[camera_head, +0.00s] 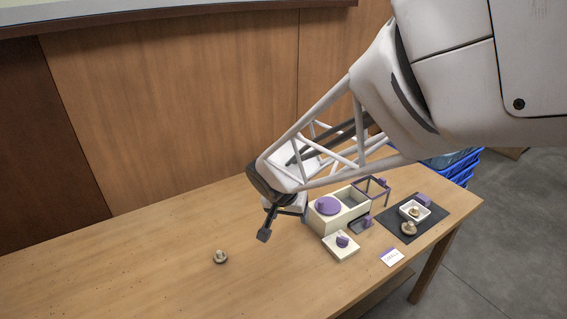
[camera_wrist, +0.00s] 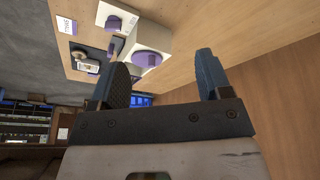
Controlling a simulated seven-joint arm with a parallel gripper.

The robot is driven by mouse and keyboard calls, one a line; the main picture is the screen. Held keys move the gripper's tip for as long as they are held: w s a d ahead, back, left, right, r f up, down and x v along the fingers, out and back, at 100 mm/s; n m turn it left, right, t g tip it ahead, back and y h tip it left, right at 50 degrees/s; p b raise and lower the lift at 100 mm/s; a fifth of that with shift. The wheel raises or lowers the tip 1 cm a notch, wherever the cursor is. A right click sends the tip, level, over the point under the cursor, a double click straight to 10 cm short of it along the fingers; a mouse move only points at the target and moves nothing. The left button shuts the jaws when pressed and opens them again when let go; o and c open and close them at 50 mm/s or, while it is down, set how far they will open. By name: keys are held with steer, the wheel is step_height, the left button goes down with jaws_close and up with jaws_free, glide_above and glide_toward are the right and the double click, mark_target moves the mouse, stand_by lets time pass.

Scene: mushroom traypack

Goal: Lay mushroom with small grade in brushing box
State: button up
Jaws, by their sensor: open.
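A brown-capped mushroom (camera_head: 220,257) lies alone on the left part of the table. Another mushroom (camera_head: 408,229) sits on a dark mat (camera_head: 436,219), and one more (camera_head: 414,211) is in a small white tray (camera_head: 427,205) there. My gripper (camera_head: 280,222) is above the table, left of the cream box. In the wrist view my gripper (camera_wrist: 163,78) is open, with nothing between the fingers.
A low cream block with a purple knob (camera_head: 342,241) and a small card (camera_head: 391,257) stand near the front edge. A purple frame (camera_head: 386,193) stands behind the box. Blue crates (camera_head: 455,165) are beyond the table. The left table is mostly clear.

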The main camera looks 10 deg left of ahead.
steer(key=a+f, duration=0.6)
steer(key=a, duration=0.5)
steer(key=y, duration=0.1)
glide_toward(219, 253)
step_height(219, 253, down, 2)
steer(key=shift+w+a+f+n+t, duration=0.1)
steer(key=shift+w+f+n+t, duration=0.2)
steer(key=shift+w, duration=0.1)
steer(key=shift+x, duration=1.2)
steer(key=shift+x, duration=2.6)
